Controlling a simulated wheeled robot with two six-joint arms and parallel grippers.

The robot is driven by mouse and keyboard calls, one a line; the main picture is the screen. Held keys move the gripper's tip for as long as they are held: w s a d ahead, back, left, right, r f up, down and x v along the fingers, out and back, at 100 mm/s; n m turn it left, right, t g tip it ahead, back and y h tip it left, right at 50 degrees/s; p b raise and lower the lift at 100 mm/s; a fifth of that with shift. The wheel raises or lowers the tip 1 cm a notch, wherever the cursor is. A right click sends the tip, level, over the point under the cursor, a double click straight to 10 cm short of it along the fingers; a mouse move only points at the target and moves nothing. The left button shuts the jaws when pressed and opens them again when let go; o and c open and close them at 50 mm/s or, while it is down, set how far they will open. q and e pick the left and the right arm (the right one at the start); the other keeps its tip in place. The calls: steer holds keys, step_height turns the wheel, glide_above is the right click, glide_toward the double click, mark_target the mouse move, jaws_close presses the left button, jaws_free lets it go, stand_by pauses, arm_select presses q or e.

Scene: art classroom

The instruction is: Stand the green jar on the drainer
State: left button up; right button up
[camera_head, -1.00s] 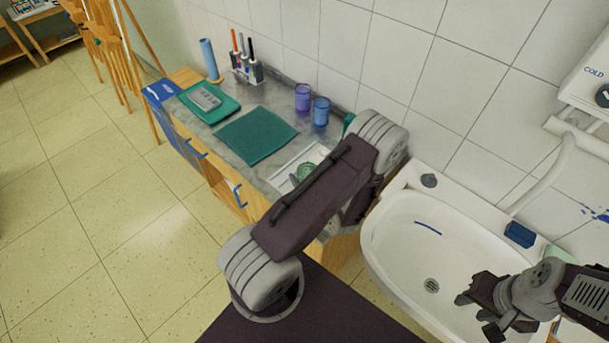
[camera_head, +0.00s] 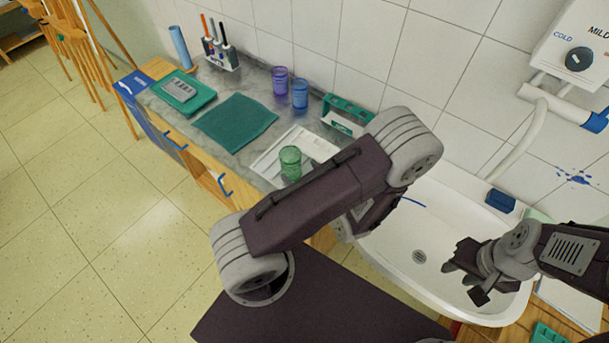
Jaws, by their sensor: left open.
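The green jar (camera_head: 290,160) is a see-through green cup with its open mouth upward. It shows over the front of a white flat tray (camera_head: 266,166), likely the drainer, on the grey counter. My left arm crosses in front of the tray and hides the jar's lower edge, so I cannot tell whether its base touches the tray. My left gripper is hidden behind that arm. My right gripper (camera_head: 464,280) is over the sink at the right, its fingers apart and empty.
A purple cup (camera_head: 280,81) and a blue cup (camera_head: 300,95) stand behind the tray. A green rack (camera_head: 347,108) is right of them, and a teal cloth (camera_head: 235,121) lies left. The white sink (camera_head: 420,225) adjoins the counter on the right.

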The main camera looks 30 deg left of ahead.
arm_select(q)
steer(key=shift+v, duration=1)
steer(key=s+a+r+n+g+h, duration=0.1)
steer(key=s+a+n+g+h, duration=0.15)
steer(key=s+n+g, duration=0.7)
steer(key=w+d+r+n+t+h, duration=0.2)
steer(key=d+n+h, duration=0.2)
steer(key=n, duration=0.3)
steer(key=w+d+r+n+t+h, duration=0.2)
steer(key=d+n+h, duration=0.3)
steer(key=d+n, duration=0.1)
steer(key=shift+w+n, duration=0.2)
steer(key=shift+n, duration=0.55)
steer(key=shift+f+t+h, duration=0.1)
steer(key=shift+t+h, duration=0.15)
arm_select(e)
steer(key=shift+c, duration=0.4)
